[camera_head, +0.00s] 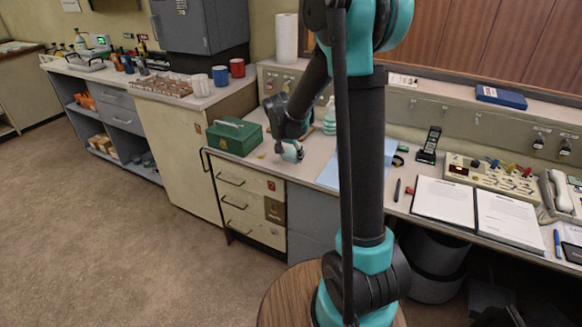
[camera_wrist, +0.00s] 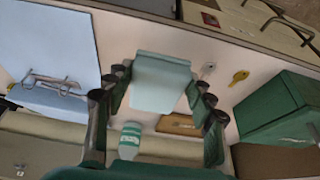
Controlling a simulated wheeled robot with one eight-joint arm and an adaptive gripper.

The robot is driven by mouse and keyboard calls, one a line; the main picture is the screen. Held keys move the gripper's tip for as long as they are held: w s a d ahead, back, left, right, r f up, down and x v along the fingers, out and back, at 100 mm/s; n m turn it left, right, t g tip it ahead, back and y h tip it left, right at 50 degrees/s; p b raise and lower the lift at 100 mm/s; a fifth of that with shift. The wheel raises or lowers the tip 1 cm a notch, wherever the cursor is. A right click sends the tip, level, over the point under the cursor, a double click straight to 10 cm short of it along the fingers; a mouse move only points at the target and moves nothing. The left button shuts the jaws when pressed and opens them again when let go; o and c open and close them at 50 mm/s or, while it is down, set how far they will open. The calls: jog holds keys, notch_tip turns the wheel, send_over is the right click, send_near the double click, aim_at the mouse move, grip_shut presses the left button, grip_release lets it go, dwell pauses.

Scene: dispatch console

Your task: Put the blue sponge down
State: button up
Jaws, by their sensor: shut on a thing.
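The blue sponge (camera_wrist: 160,82) is a pale blue-green block between the two fingers of my gripper (camera_wrist: 158,92) in the wrist view. The fingers press on its two sides. In the head view, my gripper (camera_head: 288,149) is low over the desk (camera_head: 288,168), just right of the green metal box, with a small pale blue part of the sponge (camera_head: 293,155) showing under it. I cannot tell whether the sponge touches the desk top.
The green box (camera_head: 233,136) stands close on the left. A yellow key (camera_wrist: 238,77) lies between it and the sponge. A bottle (camera_head: 329,118) stands behind; a pale blue clipboard (camera_wrist: 45,50) lies on the other side.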

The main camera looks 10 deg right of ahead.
aim_at(291, 173)
jog(key=shift+f, duration=2.8)
jog(key=shift+f, duration=0.1)
jog(key=o, duration=1.6)
jog(key=shift+c, duration=0.2)
jog(key=v, duration=1.2)
jog(key=s+d+f+n, duration=0.2)
jog(key=s, duration=0.6)
jog(key=s+d+f+n+y, duration=0.1)
jog(key=s+d+f+n, duration=0.1)
jog(key=s, duration=0.6)
jog(key=s+d+f+n+y, duration=0.1)
jog(key=s+d+f+n, duration=0.1)
jog(key=s, duration=0.6)
jog(key=shift+s+d+f+n+t, duration=0.15)
jog(key=shift+d+f+n+t, duration=0.25)
jog(key=shift+d, duration=0.7)
jog(key=shift+r, duration=0.15)
